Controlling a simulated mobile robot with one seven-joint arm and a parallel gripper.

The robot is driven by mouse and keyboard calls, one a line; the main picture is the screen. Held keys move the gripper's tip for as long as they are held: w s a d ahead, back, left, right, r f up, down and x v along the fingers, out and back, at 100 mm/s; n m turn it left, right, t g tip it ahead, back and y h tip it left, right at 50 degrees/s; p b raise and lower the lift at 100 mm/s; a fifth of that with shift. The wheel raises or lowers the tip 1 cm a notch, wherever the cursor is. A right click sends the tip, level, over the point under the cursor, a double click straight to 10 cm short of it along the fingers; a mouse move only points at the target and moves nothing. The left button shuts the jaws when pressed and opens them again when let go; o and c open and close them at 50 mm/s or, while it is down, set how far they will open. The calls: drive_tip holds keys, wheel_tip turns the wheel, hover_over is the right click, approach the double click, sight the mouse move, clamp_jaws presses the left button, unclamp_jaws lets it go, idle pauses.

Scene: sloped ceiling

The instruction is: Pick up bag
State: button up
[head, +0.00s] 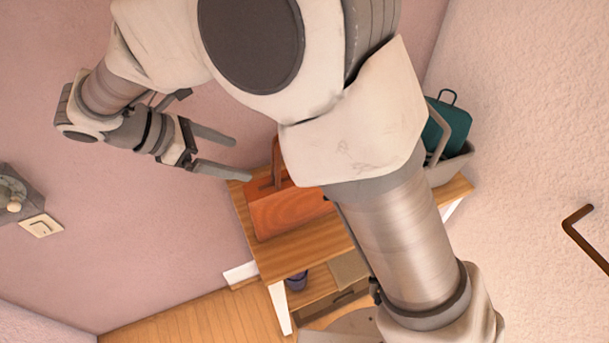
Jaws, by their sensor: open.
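An orange-brown bag (287,212) with a raised handle stands on the wooden table (310,247). My arm hides part of its right side and top. A teal bag (436,133) with a thin dark handle sits in a grey basket (450,167) at the right end of the table, partly behind my arm. My gripper (234,158) is open and empty, with its fingers pointing right. In the picture it is up and to the left of the orange-brown bag, apart from it.
Under the tabletop is a lower shelf with a box (333,309) and a small dark purple pot (297,281). A grey wall fixture (18,195) is at the left. A brown bar (587,237) is on the right wall. The wooden floor (190,318) at lower left is clear.

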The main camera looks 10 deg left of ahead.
sight(294, 176)
drive_tip(key=x, duration=1.7)
drive_tip(key=shift+w+p, duration=0.15)
drive_tip(key=shift+p, duration=0.15)
clamp_jaws()
